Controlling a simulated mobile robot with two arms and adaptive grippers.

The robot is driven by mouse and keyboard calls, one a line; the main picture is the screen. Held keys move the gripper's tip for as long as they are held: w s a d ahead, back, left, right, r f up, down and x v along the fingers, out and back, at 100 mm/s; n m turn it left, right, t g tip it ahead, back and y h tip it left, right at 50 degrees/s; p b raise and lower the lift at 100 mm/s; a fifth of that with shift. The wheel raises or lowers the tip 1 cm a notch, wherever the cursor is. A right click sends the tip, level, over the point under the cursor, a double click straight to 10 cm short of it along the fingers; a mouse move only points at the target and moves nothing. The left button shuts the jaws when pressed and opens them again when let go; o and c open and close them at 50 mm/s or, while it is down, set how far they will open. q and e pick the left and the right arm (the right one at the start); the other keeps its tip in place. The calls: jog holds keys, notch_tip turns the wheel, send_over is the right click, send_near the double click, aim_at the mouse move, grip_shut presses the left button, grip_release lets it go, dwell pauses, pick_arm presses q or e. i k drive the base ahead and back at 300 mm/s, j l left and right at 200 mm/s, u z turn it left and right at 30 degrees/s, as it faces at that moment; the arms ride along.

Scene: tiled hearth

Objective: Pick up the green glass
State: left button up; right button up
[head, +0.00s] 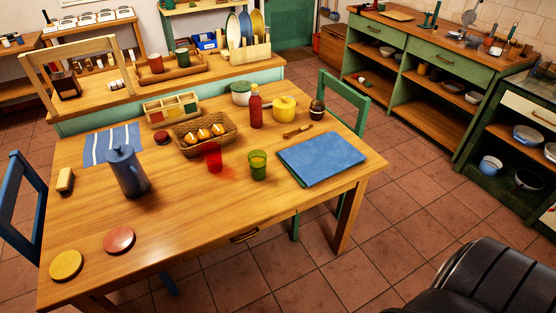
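The green glass (257,165) stands upright on the wooden table (200,235), near its middle. A red glass (213,157) stands just to its left, with a small gap between them. Neither of my grippers shows in the head view. A black padded shape at the lower right corner shows no gripper fingers.
A blue coffee pot (127,171) stands at the left. Behind the glasses are a basket (204,146), a red bottle (256,108) and a yellow pot (285,108). The front of the table is clear except for yellow (66,265) and red (119,241) discs.

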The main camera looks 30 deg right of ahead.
aim_at(257, 158)
jog(key=z, duration=0.9)
jog(key=i+l+u, duration=0.15)
jog(key=u, duration=0.2)
jog(key=i+l+u, duration=0.15)
jog(key=l+u, duration=0.2)
jog(key=i+l+u, duration=0.1)
jog(key=u, duration=0.25)
jog(key=l, duration=0.1)
